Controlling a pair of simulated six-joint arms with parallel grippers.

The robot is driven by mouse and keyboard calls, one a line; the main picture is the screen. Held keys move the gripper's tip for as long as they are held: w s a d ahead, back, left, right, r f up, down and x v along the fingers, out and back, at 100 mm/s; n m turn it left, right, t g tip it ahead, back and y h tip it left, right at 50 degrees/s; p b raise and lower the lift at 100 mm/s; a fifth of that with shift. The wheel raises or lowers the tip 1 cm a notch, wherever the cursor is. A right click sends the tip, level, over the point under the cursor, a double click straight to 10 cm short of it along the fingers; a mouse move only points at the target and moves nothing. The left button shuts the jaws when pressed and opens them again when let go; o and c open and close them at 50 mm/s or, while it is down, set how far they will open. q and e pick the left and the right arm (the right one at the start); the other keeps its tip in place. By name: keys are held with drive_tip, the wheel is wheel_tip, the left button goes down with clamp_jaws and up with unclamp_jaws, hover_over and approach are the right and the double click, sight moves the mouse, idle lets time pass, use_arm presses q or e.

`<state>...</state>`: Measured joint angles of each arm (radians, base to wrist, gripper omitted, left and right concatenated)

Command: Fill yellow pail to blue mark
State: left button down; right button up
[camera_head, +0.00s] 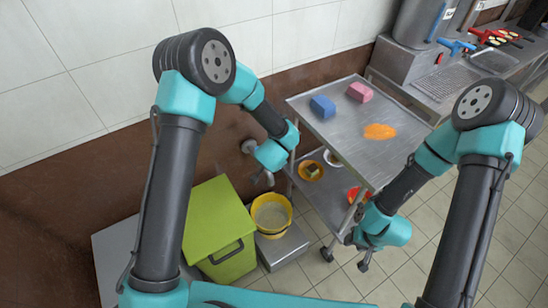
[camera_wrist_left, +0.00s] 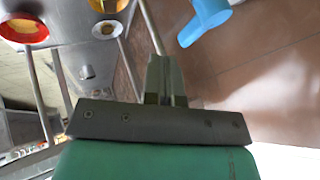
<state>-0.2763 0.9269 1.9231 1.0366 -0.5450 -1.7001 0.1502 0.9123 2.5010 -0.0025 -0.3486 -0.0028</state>
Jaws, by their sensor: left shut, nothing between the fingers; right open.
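The yellow pail (camera_head: 286,226) stands upright on a low metal platform against the brown wall base, beside the green bin. Its inside looks pale; I cannot tell the level, and I see no blue mark. My left gripper (camera_head: 263,181) is close to the wall, just above the pail in the picture. It is shut and empty; its closed fingers show in the left wrist view (camera_wrist_left: 165,80). A grey fitting (camera_head: 249,146) shows at the wall by my left wrist, possibly a tap. My right gripper (camera_head: 356,254) is open, low beside the cart's front leg, apart from the pail.
A green lidded bin (camera_head: 215,225) stands left of the pail. A metal cart (camera_head: 340,131) holds blue and pink blocks and an orange patch on top, with bowls below. A light-blue object (camera_wrist_left: 206,18) shows in the left wrist view. Tiled floor (camera_head: 420,262) is open at right.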

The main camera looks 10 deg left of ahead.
use_arm(q)
drive_tip(key=v, duration=0.3)
drive_tip(key=shift+s+r, duration=0.15)
drive_tip(key=shift+r, duration=0.05)
idle(0.3)
drive_tip(key=s+a+f+n+g+h, duration=0.1)
drive_tip(key=s+a+f+n+g, duration=0.1)
drive_tip(key=s, duration=0.5)
drive_tip(key=s+a+f+n+g+h, duration=0.1)
drive_tip(key=s+a+f+n+g, duration=0.1)
drive_tip(key=s+a+f+n, duration=0.3)
drive_tip(key=s+a+f+n+g+h, duration=0.2)
drive_tip(key=s+a+f, duration=0.4)
drive_tip(key=s, duration=0.5)
drive_tip(key=shift+a+n+g, duration=0.3)
drive_tip(key=shift+a+n, duration=0.25)
drive_tip(key=shift+n, duration=0.15)
